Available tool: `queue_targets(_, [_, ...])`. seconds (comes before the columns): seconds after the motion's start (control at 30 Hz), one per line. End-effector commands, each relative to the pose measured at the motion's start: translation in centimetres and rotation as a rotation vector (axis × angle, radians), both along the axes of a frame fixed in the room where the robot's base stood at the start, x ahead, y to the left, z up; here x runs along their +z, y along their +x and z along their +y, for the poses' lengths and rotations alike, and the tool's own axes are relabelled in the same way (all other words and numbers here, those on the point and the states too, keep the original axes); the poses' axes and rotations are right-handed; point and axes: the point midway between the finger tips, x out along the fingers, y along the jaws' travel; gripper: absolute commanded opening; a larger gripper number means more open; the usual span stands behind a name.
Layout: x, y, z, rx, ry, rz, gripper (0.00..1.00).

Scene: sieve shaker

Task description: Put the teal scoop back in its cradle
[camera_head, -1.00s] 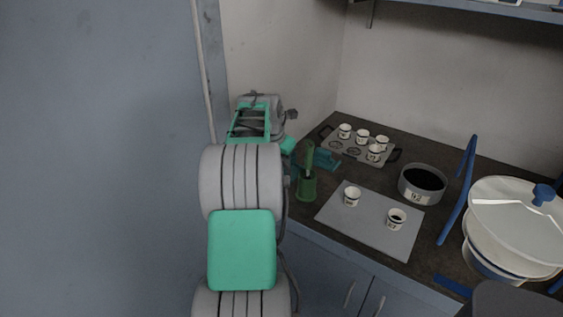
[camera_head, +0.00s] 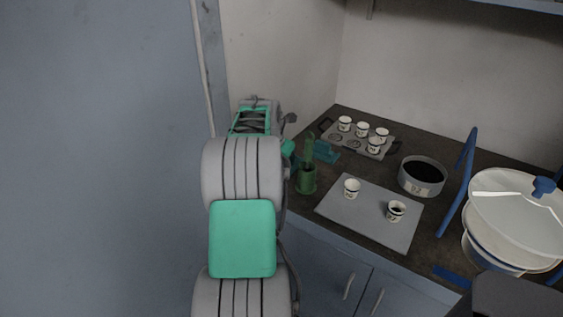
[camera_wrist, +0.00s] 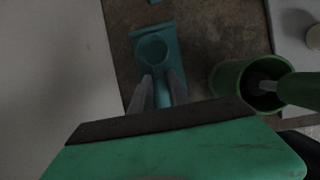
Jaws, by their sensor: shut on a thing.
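The teal scoop (camera_wrist: 152,49) shows in the wrist view with its round bowl ahead of the fingertips. Its handle runs back between the two grey fingers of my gripper (camera_wrist: 161,82), which is shut on it. A flat teal piece with a flared end (camera_wrist: 170,30), likely the cradle, lies under or around the bowl. I cannot tell whether the scoop touches it or hovers above. In the head view teal shapes (camera_head: 326,152) show on the counter behind the green cup; my arm hides the gripper there.
A green cup (camera_head: 306,182) with a green handle standing in it is close on the right of my gripper. A grey mat (camera_head: 372,218) with two small cups, a holder with several cups (camera_head: 360,143), a dark-filled pan (camera_head: 422,175) and a white lidded vessel (camera_head: 520,210) stand farther right.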

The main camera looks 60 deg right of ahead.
Motion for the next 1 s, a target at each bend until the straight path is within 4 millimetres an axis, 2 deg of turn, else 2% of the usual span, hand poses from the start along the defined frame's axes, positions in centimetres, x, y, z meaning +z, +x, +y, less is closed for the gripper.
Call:
queue_targets(0.1, [-0.2, 0.0, 0.0, 0.0, 0.0, 0.0, 0.0])
queue_targets(0.13, [-0.2, 0.0, 0.0, 0.0, 0.0, 0.0, 0.22])
queue_targets(0.43, [-0.2, 0.0, 0.0, 0.0, 0.0, 0.0, 0.46])
queue_targets(0.7, [0.0, 0.0, 0.0, 0.0, 0.0, 0.0, 0.46])
queue_targets(1.0, [2.8, 0.0, 0.0, 0.0, 0.0, 0.0, 0.46])
